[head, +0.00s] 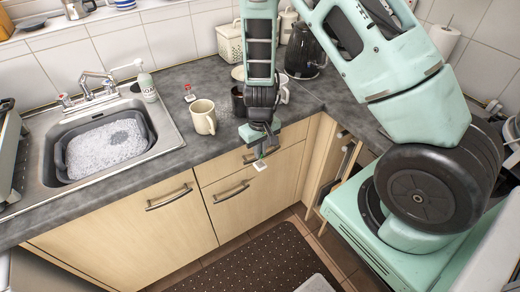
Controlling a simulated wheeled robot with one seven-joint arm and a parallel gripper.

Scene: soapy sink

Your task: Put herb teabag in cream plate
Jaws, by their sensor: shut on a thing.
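My gripper (262,146) points down just in front of the counter's front edge, over the drawers. It is shut on the herb teabag (259,165), which shows as a small whitish square with a bit of green above it, below the fingertips. A cream plate (237,73) appears to lie at the back of the counter, by the wall. My arm hides most of it, so only its left part shows.
A cream mug (203,117) and a small red-and-white item (190,94) stand left of my arm. A dark mug (238,101) is partly behind it. A black kettle (304,50) and cream basket (230,42) stand behind. The soapy sink (105,146) is at left.

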